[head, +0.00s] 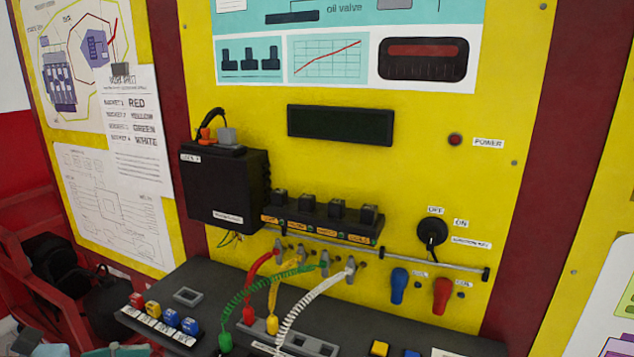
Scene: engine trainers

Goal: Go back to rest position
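Neither of my grippers can be made out in the head view. The yellow engine trainer panel (330,180) stands upright in front of me. Red, yellow, green and white coiled cables run from a row of connectors (325,262) on the panel down to the grey console (215,280). The white cable (298,305) and the green cable (262,278) arch over the console. A small pale teal shape (118,350) is cut off at the bottom left edge; I cannot tell what it is.
A black box (222,187) juts from the panel at left. A black key switch (432,233), a blue knob (399,284) and a red knob (442,295) stick out at right. Coloured buttons (170,318) sit on the console. A red frame (45,255) stands at far left.

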